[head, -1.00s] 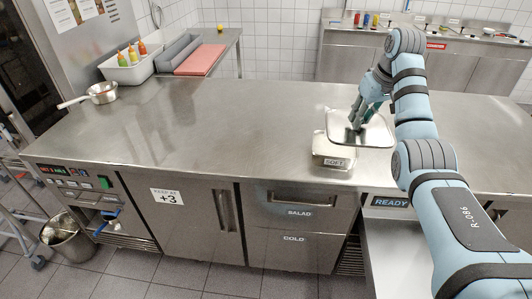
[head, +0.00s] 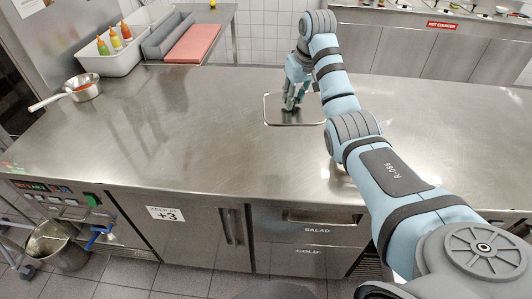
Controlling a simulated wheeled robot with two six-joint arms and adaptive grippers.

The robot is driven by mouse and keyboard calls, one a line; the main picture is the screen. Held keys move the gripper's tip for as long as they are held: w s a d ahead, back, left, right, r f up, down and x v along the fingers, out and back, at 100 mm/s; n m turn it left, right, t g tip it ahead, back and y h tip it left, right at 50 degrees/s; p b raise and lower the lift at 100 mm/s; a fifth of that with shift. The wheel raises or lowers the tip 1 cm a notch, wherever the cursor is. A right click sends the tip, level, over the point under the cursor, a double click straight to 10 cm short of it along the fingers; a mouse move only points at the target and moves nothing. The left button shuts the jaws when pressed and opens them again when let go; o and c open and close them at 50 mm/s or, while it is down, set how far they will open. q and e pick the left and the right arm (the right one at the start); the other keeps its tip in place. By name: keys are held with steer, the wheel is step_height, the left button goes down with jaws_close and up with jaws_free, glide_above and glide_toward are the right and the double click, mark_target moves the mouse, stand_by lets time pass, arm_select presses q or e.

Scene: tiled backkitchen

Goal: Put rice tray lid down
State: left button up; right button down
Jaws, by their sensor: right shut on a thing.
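The rice tray lid (head: 274,115) is a thin, shiny, rounded rectangle at the far middle of the steel counter. It lies flat, at or just above the counter top; I cannot tell whether it touches. My right gripper (head: 291,106) points down at the lid's middle and is shut on it. The rice tray is almost wholly hidden behind my right arm; only a small pale bit shows beside the arm near the counter's front. My left gripper is out of view.
The steel counter (head: 180,130) is wide and clear left of the lid. A saucepan (head: 82,87) stands at its left end. A white bin of sauce bottles (head: 108,52) and a red cutting board (head: 192,44) are behind. A bucket (head: 57,247) is on the floor.

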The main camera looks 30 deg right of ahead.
steer(key=shift+s+a+m+h+p, duration=0.35)
steer(key=shift+s+a+m, duration=0.15)
steer(key=shift+s+m, duration=0.15)
steer(key=s+x, duration=0.1)
steer(key=x, duration=0.4)
steer(key=s+x, duration=0.1)
steer(key=x, duration=0.4)
steer(key=s+f+x, duration=0.1)
steer(key=x, duration=0.3)
steer(key=shift+a+f, duration=0.3)
steer(key=shift+f, duration=0.1)
steer(key=f, duration=0.1)
steer(key=f+b, duration=0.1)
steer(key=f, duration=0.2)
steer(key=shift+s+a+f+b, duration=0.2)
steer(key=shift+s+f+b, duration=0.1)
steer(key=shift+f+b, duration=0.05)
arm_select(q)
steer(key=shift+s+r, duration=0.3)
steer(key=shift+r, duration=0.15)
arm_select(e)
steer(key=shift+w+d, duration=0.1)
steer(key=shift+w, duration=0.05)
steer(key=shift+f, duration=0.15)
steer(key=c, duration=1.7)
jaws_free()
steer(key=o, duration=0.3)
